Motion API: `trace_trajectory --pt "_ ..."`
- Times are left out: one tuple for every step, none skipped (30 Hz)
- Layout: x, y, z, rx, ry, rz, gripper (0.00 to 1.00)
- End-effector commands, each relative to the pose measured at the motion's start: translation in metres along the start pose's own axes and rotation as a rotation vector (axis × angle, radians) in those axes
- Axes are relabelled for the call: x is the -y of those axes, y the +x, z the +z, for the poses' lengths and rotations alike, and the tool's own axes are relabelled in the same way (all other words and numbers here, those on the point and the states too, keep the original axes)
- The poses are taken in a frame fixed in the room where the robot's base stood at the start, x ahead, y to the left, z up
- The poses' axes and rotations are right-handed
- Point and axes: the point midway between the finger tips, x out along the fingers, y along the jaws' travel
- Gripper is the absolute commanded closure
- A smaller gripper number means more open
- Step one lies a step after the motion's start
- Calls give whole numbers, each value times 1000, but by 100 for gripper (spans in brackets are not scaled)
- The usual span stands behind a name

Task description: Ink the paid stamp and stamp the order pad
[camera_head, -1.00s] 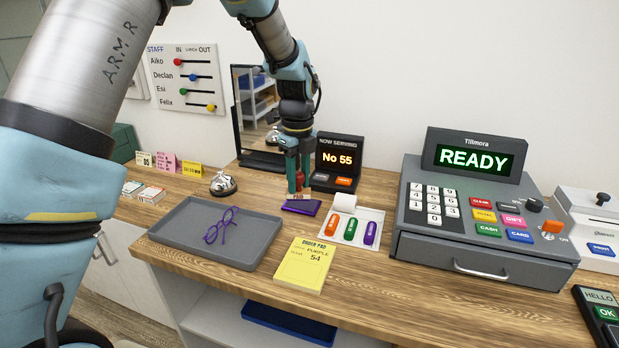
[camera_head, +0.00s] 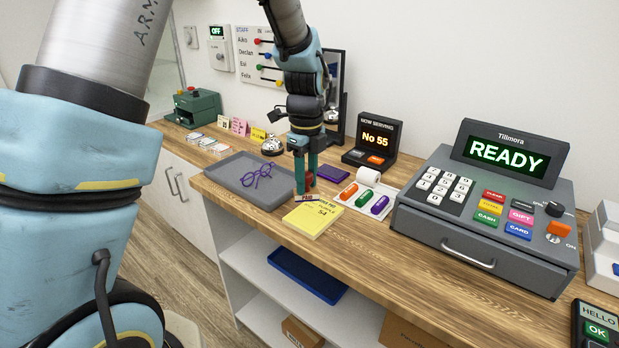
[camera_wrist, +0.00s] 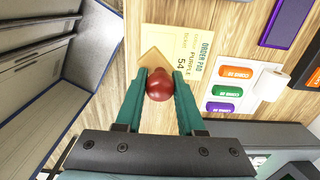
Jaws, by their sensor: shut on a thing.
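My gripper (camera_head: 304,186) is shut on the paid stamp (camera_head: 307,198), with its red knob between the fingers. The round red knob also shows in the wrist view (camera_wrist: 159,86). The stamp is upright at the far edge of the yellow order pad (camera_head: 314,222); I cannot tell whether it touches the paper. The order pad (camera_wrist: 194,58) reads PURPLE and 54 in the wrist view; the stamp and gripper hide part of it. The purple ink pad (camera_head: 333,173) lies on the counter to the right of the gripper, apart from it. The stamp's underside is hidden.
A grey tray (camera_head: 222,178) with purple glasses (camera_head: 257,175) lies left of the gripper. A white tray (camera_head: 345,206) with orange, green and purple items lies to the right. The till (camera_head: 481,222) stands further right. A bell (camera_head: 271,145) stands behind the grey tray. Counter in front of the till is bare.

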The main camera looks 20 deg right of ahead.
Motion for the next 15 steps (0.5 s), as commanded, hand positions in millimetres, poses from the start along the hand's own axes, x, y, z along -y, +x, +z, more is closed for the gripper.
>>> trace_trajectory --pt "0 6 0 0 0 1 98" --pt "0 9 0 0 0 1 98" --pt "0 13 0 0 0 1 98" --pt "0 16 0 0 1 2 98" --pt "0 19 0 0 1 2 98" --pt "0 23 0 0 1 2 98" --pt "0 27 0 0 2 2 98" --pt "0 30 0 0 2 2 98" --pt "0 34 0 0 3 2 98" --pt "0 38 0 0 3 2 98" --pt "0 40 0 0 3 1 98" --pt "0 44 0 0 2 1 98" --pt "0 46 0 0 2 1 98" --pt "0 48 0 0 1 1 98" --pt "0 51 0 0 1 1 98"
